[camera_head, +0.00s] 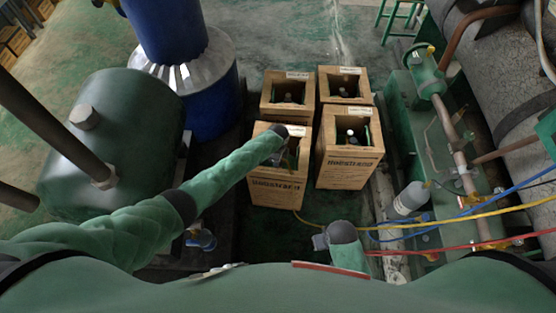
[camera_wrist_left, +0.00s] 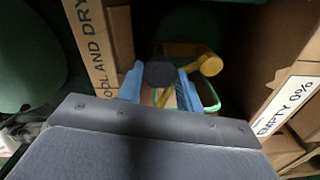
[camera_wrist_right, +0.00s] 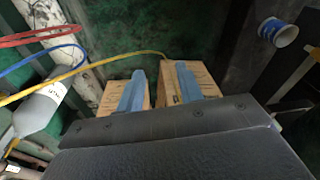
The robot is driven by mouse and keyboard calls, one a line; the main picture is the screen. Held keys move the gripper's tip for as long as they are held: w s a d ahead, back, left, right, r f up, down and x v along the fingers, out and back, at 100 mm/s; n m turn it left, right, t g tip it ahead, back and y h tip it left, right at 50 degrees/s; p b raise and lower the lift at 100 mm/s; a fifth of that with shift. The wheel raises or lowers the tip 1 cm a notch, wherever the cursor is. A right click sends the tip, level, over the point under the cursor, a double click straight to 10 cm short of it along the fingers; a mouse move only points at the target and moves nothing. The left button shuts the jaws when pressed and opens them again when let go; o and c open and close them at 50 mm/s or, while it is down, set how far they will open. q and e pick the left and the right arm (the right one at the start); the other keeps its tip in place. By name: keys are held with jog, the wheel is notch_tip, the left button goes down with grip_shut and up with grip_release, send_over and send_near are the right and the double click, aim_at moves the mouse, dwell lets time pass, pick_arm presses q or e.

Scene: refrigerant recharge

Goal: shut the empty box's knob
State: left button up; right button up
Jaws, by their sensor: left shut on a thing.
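The empty box (camera_head: 277,187) is the front-left wooden crate of the group in the head view. In the left wrist view its white label (camera_wrist_left: 285,105) reads "EMPTY 0%". My left gripper (camera_wrist_left: 160,85) is down in the crate's opening, its blue fingers on either side of a dark round knob (camera_wrist_left: 160,73), shut on it. A yellow valve part (camera_wrist_left: 208,63) and a green loop show just behind. The cylinder below is mostly hidden. My right gripper (camera_wrist_right: 158,85) is low, in front of the crates, its fingers apart with nothing between them.
Three other wooden crates stand close by, one at front right (camera_head: 350,165). Yellow (camera_head: 470,214), red and blue hoses run to the right, past a grey bottle (camera_head: 408,198). A green tank (camera_head: 110,150) stands left, green pipework (camera_head: 400,120) right.

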pick_arm(q)
jog(key=o, duration=0.7)
